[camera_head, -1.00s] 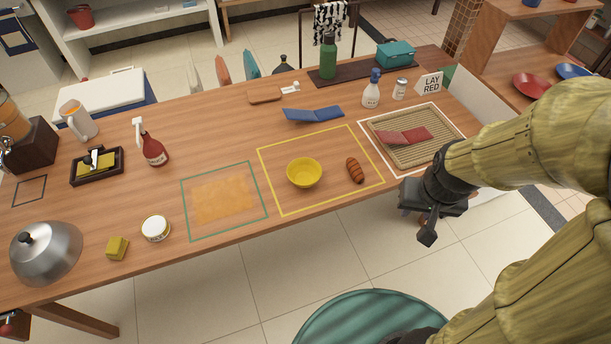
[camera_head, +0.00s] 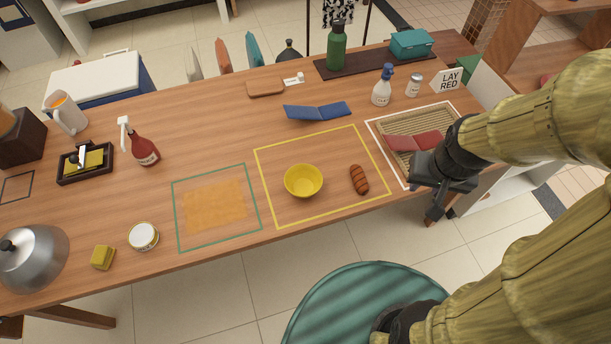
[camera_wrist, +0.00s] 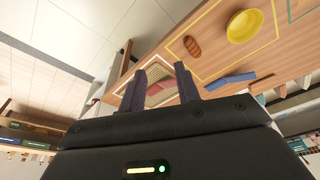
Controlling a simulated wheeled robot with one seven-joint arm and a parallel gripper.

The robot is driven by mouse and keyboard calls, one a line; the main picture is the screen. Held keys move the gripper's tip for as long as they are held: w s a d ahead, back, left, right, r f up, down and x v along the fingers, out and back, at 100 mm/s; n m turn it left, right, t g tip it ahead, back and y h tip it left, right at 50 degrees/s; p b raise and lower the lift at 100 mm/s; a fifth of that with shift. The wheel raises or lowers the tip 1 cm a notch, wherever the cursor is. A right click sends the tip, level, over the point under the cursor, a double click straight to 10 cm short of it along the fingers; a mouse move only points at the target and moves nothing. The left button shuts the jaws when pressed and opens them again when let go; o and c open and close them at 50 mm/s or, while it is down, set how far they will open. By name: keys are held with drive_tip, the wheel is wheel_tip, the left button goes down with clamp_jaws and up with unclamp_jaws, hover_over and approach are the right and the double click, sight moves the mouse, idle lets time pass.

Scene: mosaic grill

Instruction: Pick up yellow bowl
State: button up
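The yellow bowl (camera_head: 303,181) sits upright on the wooden table, inside a yellow outlined square, left of a grilled sausage (camera_head: 359,180). It looks empty. In the wrist view the bowl (camera_wrist: 245,26) shows at the upper right, beyond the fingertips. My gripper (camera_head: 434,212) hangs near the table's front edge by the woven tray, to the right of the bowl and apart from it. In the wrist view my gripper (camera_wrist: 160,75) has its two fingers spread, with nothing between them.
A woven tray (camera_head: 390,119) with a red folded piece lies right of the bowl. A blue folded piece (camera_head: 317,111) lies behind it. A green outlined square with an orange patch (camera_head: 214,205) is left. A green round seat (camera_head: 345,305) stands in front of the table.

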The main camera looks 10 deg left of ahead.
drive_tip(key=shift+s, duration=0.1)
drive_tip(key=w+a+f+n+t+y+b, duration=0.1)
drive_tip(key=w+a+f+b, duration=0.2)
drive_tip(key=a, duration=0.4)
drive_tip(key=w+a+f+t+y+b, duration=0.1)
drive_tip(key=w+a+f, duration=0.3)
drive_tip(key=a, duration=0.3)
drive_tip(key=a+f+n+t+b, duration=0.1)
drive_tip(key=a+f+t+b, duration=0.1)
drive_tip(key=a+f, duration=0.4)
drive_tip(key=a+f+t+b, duration=0.15)
drive_tip(key=a+f, duration=0.25)
drive_tip(key=a, duration=0.5)
drive_tip(key=s+a+f+n+t+h+b, duration=0.1)
drive_tip(key=s+a+f+t+b, duration=0.1)
drive_tip(key=s, duration=0.4)
drive_tip(key=s+a+f+n+t+h+b, duration=0.1)
drive_tip(key=s+a+f+t+h+b, duration=0.1)
drive_tip(key=s+a+f+t, duration=0.1)
wheel_tip(320, 180, down, 3)
drive_tip(key=s+t, duration=0.1)
drive_tip(key=s, duration=0.1)
drive_tip(key=shift+s+a, duration=0.4)
drive_tip(key=p+x, duration=0.1)
drive_tip(key=x, duration=1.1)
drive_tip(key=shift+s+f+p, duration=0.1)
drive_tip(key=shift+p, duration=0.2)
drive_tip(key=shift+w, duration=0.2)
